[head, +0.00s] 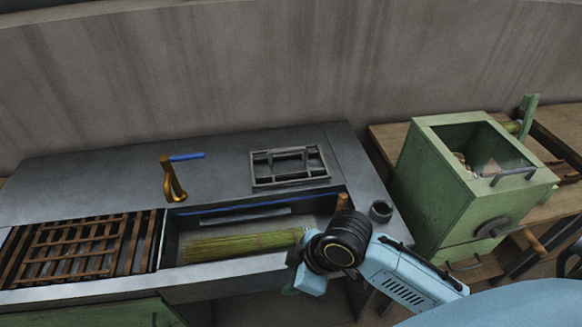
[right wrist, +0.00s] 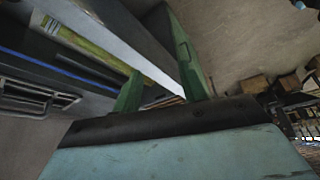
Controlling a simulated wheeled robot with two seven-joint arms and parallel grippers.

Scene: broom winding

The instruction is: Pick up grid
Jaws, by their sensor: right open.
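A rusty brown slatted grid (head: 75,247) lies over the left opening of the grey workbench (head: 110,180) in the head view. A smaller grey metal frame with crossbars (head: 290,167) lies flat on the bench top behind the trough; it also shows at the left of the right wrist view (right wrist: 38,97). I cannot tell which of the two is meant. My right gripper (right wrist: 160,82) is open and empty, with two green fingers, at the bench's front edge, apart from both grids. In the head view its fingers are mostly hidden below my wrist. My left gripper is out of view.
A bundle of yellow-green straw (head: 240,246) lies in the trough. A gold hook-like tool with a blue handle (head: 174,178) sits on the bench top. A green box machine (head: 465,190) stands on a wooden table at right. A small dark cup (head: 381,210) sits at the bench's right end.

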